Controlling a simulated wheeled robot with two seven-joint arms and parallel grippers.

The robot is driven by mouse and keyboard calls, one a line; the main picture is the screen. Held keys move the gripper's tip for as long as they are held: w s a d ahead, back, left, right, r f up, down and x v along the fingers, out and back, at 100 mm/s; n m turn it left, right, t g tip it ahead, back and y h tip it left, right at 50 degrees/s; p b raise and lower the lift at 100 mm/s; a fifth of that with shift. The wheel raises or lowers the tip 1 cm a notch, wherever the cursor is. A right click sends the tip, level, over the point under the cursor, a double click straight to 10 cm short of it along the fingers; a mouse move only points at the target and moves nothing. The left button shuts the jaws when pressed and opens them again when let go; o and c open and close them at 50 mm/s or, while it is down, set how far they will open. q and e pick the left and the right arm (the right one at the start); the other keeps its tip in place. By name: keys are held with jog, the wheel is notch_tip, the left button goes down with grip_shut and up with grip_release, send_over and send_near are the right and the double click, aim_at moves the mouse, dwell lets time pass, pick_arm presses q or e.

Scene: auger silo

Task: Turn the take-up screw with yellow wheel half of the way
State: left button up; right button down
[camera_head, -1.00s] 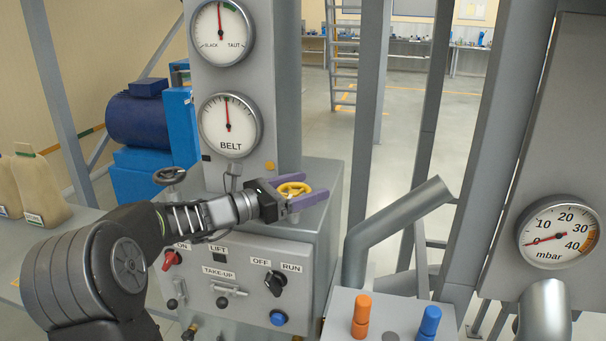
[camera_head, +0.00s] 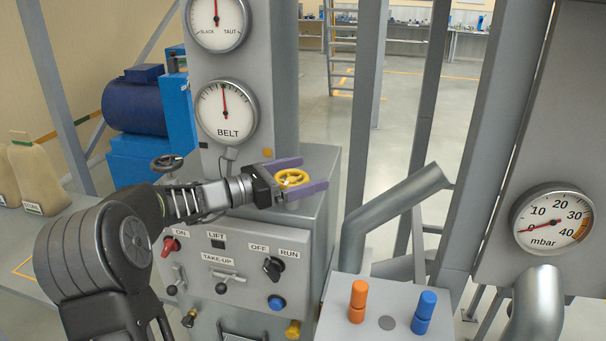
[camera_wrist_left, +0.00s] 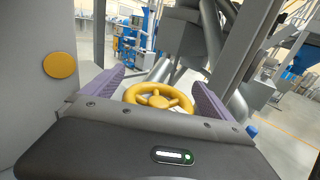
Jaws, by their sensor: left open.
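The take-up screw's yellow wheel (camera_head: 292,178) sits on top of the grey control cabinet (camera_head: 262,232), toward its right side. My left gripper (camera_head: 303,174) is open, with one purple finger on the far side of the wheel and one on the near side. In the left wrist view the yellow wheel (camera_wrist_left: 158,98) lies between the two spread purple fingers, with gaps visible on both sides. The wheel's lower edge is partly hidden by the gripper body in that view. My right gripper is not in view.
A dark handwheel (camera_head: 167,163) stands on the cabinet's left. The belt gauge (camera_head: 227,112) is on the column behind my gripper. The cabinet front has a red switch (camera_head: 171,246), a black switch (camera_head: 273,268) and a blue button (camera_head: 276,302). A slanted grey pipe (camera_head: 395,210) rises to the right.

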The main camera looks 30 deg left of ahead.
pick_arm(q)
jog(key=b+v, duration=0.2)
jog(key=v, duration=0.5)
jog(key=shift+s+a, duration=0.2)
jog(key=shift+s, duration=0.1)
